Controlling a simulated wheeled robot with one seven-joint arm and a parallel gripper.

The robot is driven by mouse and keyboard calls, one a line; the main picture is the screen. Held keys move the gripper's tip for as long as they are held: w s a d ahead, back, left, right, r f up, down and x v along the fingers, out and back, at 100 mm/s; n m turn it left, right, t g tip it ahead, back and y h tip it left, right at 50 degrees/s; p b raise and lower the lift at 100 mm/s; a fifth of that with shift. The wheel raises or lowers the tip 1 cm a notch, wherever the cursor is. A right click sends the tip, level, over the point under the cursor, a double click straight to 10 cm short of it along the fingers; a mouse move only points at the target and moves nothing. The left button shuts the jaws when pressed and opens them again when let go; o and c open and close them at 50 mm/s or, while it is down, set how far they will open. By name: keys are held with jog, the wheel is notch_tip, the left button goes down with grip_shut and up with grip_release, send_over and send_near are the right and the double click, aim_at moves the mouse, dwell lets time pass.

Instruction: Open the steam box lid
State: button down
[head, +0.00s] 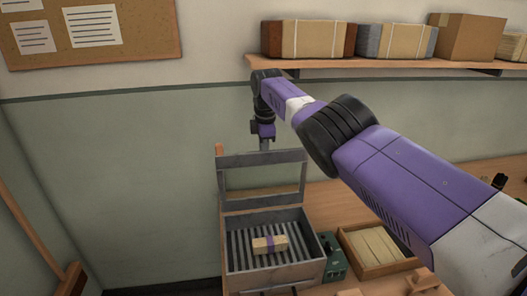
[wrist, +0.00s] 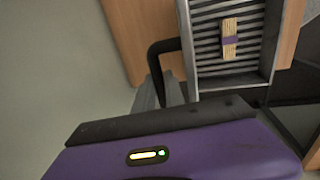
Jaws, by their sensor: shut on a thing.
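The steam box (head: 322,258) is a grey metal box on the wooden bench. Its framed lid (head: 262,158) stands raised, near upright, at the back of the box in the head view. My gripper (head: 264,146) is at the lid's top edge, its fingertips partly hidden behind it. In the wrist view my gripper (wrist: 165,92) is shut on the black lid handle (wrist: 153,60). The box's open inside shows there too, with its grey slatted rack (wrist: 208,57).
A pale bundle with a purple band (head: 269,243) lies on the rack. A small dark green unit (head: 334,262) and a wooden tray of pale strips (head: 378,248) stand to the right of the box. A shelf with boxes (head: 350,63) runs along the wall above.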

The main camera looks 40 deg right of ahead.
jog(key=shift+w+d+r, duration=0.1)
jog(key=shift+d, duration=0.05)
jog(key=c, duration=1.4)
grip_release()
jog(key=shift+r, duration=0.1)
notch_tip(320, 180, up, 8)
jog(key=s+b, duration=0.1)
jog(key=shift+s+a+f+b, duration=0.15)
jog(key=shift+a+f+b, duration=0.15)
jog(key=shift+a, duration=0.15)
jog(key=shift+s, duration=0.1)
